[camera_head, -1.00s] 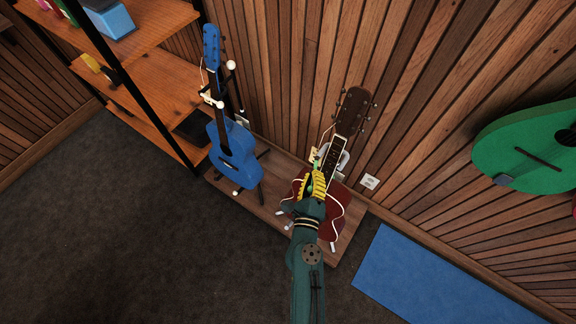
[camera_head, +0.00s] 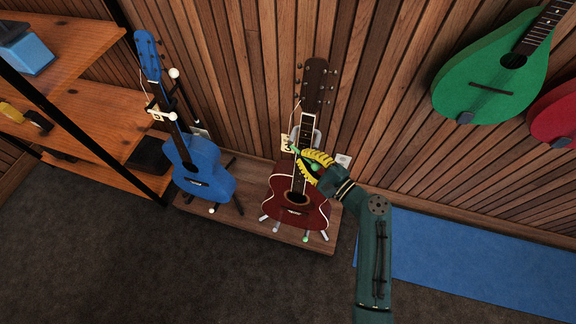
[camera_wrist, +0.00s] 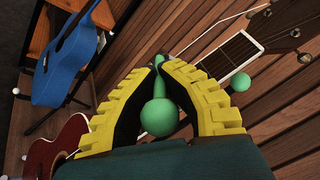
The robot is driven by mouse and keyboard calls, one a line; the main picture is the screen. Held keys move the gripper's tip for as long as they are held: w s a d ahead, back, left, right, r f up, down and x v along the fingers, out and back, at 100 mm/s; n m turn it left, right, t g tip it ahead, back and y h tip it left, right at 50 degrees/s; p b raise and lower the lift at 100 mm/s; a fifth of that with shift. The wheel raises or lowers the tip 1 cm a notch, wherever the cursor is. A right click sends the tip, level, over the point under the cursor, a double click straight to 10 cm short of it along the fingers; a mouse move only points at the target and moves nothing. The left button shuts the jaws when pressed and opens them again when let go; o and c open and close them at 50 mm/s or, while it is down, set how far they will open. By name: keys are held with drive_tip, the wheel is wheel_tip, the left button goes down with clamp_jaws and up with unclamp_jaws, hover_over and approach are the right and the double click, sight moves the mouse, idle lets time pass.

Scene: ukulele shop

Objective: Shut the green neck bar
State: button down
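The red-brown guitar (camera_head: 296,207) stands upright on its stand on the low wooden platform, its dark neck against the slatted wall. The green neck bar (camera_head: 295,149) is at its neck, partly hidden by my gripper. In the wrist view, the green neck bar (camera_wrist: 158,117) runs between my yellow fingers, with a round ball end; another green ball (camera_wrist: 240,82) shows beside the fretted neck. My gripper (camera_head: 304,155) comes in from the right, and its curved fingers close together around the bar in the wrist view (camera_wrist: 160,62). Part of the bar is hidden behind the fingers.
A blue guitar (camera_head: 196,165) on its own stand with white-tipped arms is to the left, beside wooden shelves (camera_head: 80,80). A green instrument (camera_head: 490,85) and a red one (camera_head: 555,120) hang at the right. A blue mat (camera_head: 470,255) lies on the floor there.

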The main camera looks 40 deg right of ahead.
drive_tip(key=shift+d+f+n+y+b, duration=0.1)
drive_tip(key=shift+d+n+y+b, duration=0.25)
drive_tip(key=shift+n+y+b, duration=0.4)
drive_tip(key=shift+y, duration=0.35)
drive_tip(key=c, duration=1.1)
unclamp_jaws()
drive_tip(key=shift+w, duration=0.1)
drive_tip(key=shift+c, duration=0.2)
drive_tip(key=s+d, duration=0.1)
drive_tip(key=s, duration=1.1)
drive_tip(key=shift+d, duration=0.35)
